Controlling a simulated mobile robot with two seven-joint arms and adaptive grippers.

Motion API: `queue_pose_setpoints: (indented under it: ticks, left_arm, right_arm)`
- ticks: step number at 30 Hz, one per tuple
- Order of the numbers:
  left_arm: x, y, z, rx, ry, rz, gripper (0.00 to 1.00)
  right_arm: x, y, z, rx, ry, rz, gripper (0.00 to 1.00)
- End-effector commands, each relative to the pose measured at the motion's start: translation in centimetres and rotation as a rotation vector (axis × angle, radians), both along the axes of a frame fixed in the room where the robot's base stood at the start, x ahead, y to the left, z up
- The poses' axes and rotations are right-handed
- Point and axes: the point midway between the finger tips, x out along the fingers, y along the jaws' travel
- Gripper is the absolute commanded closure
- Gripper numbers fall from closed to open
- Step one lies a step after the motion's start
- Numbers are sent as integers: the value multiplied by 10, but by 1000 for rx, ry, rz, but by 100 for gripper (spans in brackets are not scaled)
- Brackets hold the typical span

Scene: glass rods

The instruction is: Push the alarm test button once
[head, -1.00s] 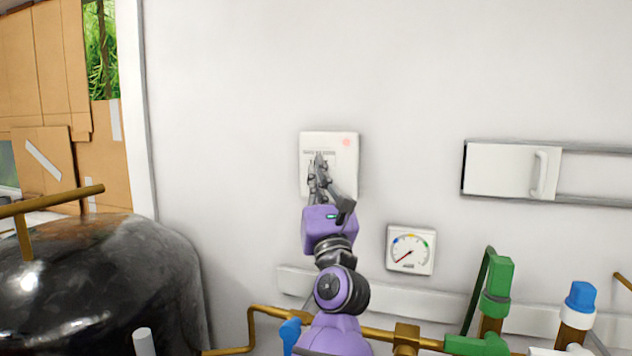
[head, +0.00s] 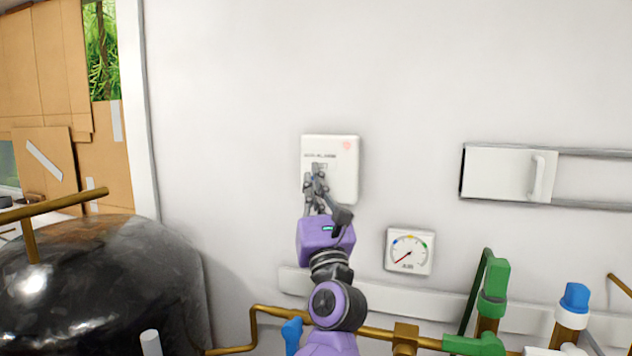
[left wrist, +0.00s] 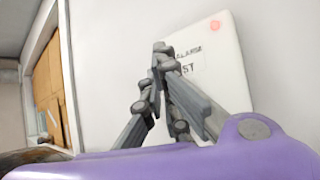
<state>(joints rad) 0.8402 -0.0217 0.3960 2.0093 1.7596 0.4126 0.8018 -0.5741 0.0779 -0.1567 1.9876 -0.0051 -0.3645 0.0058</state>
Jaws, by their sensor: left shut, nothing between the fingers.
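The alarm box (head: 345,180) is a white panel on the wall, with a line of small dark print and a faint red round spot at its upper right. It also shows in the left wrist view (left wrist: 232,70), where part of the lettering reads "ST". My left gripper (head: 317,172) is shut and empty, in front of the lower left of the box. In the left wrist view its fingertips (left wrist: 160,50) meet at the box's left edge. The fingers cover part of the box, and I cannot tell whether they touch it. My right gripper is not in view.
A sliding white hatch (head: 505,173) is further right. Brass pipes (head: 375,332) with green and blue fittings run below. A dark glossy tank (head: 110,280) stands at the left.

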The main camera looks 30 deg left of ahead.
Motion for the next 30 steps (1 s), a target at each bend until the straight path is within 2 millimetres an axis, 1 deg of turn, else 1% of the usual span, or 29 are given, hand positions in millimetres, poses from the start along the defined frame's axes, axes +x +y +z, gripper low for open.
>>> queue_pose_setpoints:
  ticks: [1,6,10,14,30]
  left_arm:
    - [-7,-1,5,0,-5,0,100]
    - [-23,-5,4,-1,-5,0,100]
    - [-32,-7,4,0,-4,-1,100]
    - [-34,-8,3,0,-3,0,100]
    - [-34,-8,2,0,-2,0,100]
  right_arm:
    - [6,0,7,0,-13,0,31]
    - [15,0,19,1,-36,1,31]
    - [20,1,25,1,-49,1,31]
    - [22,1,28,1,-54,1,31]
    - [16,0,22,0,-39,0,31]
